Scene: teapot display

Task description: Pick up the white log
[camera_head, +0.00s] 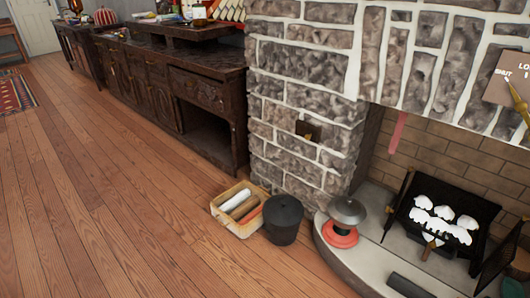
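The white log (235,200) lies in a light wooden crate (217,216) on the floor, left of a black bucket. It is a pale cylinder lying at a slant, near the crate's back. Other log-like pieces, one reddish, lie beside it in the crate. Neither of my grippers is in view.
The black bucket (284,222) stands right of the crate. A dark cabinet (150,85) stands behind. The wooden floor (110,190) at left is clear.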

